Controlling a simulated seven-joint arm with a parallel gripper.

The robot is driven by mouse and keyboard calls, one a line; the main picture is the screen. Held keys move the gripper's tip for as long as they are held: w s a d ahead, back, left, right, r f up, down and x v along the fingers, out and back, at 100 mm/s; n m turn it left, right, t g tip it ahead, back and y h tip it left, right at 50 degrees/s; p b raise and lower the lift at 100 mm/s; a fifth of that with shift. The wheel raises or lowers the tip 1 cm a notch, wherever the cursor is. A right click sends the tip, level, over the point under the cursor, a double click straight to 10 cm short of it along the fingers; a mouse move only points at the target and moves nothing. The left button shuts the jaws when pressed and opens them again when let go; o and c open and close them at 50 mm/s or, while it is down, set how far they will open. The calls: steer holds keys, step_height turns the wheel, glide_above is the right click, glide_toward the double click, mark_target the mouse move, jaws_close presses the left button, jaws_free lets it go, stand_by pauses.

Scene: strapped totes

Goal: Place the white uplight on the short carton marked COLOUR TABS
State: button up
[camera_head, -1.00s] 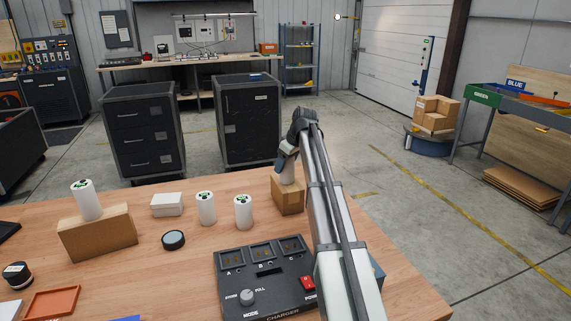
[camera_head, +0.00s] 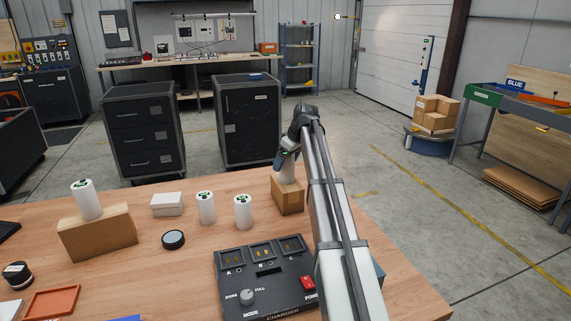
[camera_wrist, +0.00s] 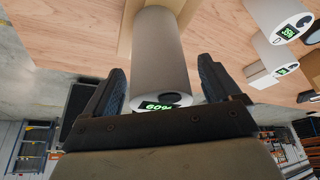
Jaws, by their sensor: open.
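A white uplight (camera_head: 289,170) stands upright on a short brown carton (camera_head: 288,200) at the back right of the table, partly hidden by my gripper (camera_head: 284,158). In the wrist view this uplight (camera_wrist: 160,55) lies between my two open fingers and its end display reads about 60%. The carton (camera_wrist: 126,30) shows beyond it. Other white uplights stand on the table, one at centre-left (camera_head: 206,208) and one beside it (camera_head: 243,212). Another uplight (camera_head: 88,200) stands on a wider carton (camera_head: 98,236) at the left. No carton marking is readable.
A black charger (camera_head: 265,275) lies at the table's front, left of my arm. A white box (camera_head: 167,204), a dark round puck (camera_head: 173,240), an orange tray (camera_head: 52,302) and a black knob-like object (camera_head: 17,274) are also on the table. Bare wood lies between them.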

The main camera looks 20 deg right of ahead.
steer(key=v, duration=1)
steer(key=shift+r, duration=0.35)
